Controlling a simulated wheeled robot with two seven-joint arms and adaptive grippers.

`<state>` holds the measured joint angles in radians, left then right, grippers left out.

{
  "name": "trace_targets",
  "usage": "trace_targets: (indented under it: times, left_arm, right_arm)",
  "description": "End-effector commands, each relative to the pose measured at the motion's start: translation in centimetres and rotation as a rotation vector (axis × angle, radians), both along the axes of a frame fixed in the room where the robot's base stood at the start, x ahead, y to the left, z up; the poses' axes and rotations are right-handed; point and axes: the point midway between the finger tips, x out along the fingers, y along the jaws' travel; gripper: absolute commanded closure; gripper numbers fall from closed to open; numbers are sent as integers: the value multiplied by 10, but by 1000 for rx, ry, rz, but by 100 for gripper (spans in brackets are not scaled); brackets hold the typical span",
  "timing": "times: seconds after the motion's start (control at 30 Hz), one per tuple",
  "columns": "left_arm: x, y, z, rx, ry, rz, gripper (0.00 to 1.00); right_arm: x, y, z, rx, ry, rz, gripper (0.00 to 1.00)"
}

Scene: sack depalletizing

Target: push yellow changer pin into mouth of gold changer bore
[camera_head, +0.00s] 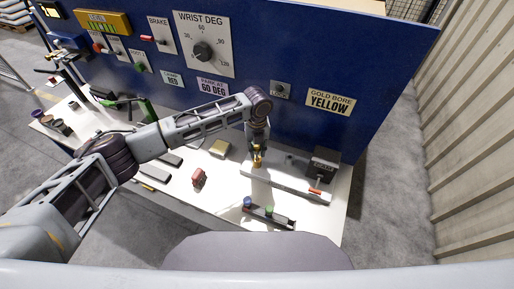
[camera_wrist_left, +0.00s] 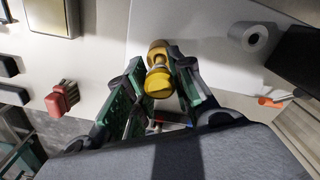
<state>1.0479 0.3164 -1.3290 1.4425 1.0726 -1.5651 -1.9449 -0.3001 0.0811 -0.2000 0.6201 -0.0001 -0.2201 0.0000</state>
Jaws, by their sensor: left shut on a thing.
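The yellow changer pin (camera_wrist_left: 158,72) is between the fingers of my left gripper (camera_wrist_left: 152,85) in the left wrist view. It is a rounded gold-yellow piece with a narrower waist. In the head view the pin (camera_head: 257,156) hangs below my left gripper (camera_head: 257,146), over the white bench. The gripper is shut on it. I cannot make out the mouth of the gold changer bore in either view. A sign reading GOLD BORE YELLOW (camera_head: 330,102) is on the blue panel. My right gripper is not in view.
On the white bench (camera_head: 225,200) are a gold-topped block (camera_head: 220,147), a red piece (camera_head: 199,177), a rack with blue and green pins (camera_head: 270,218) and a dark box (camera_head: 322,164). A pale hollow cylinder (camera_wrist_left: 250,37) stands right of the pin. The blue panel (camera_head: 300,60) rises behind.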

Motion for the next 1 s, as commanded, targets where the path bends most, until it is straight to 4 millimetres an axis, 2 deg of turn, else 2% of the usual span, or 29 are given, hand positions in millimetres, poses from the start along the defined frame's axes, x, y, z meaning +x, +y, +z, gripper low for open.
trace_targets:
  times: [1.0]
  left_arm:
    - [0,0,-16,0,1,0,98]
  right_arm:
    - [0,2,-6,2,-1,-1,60]
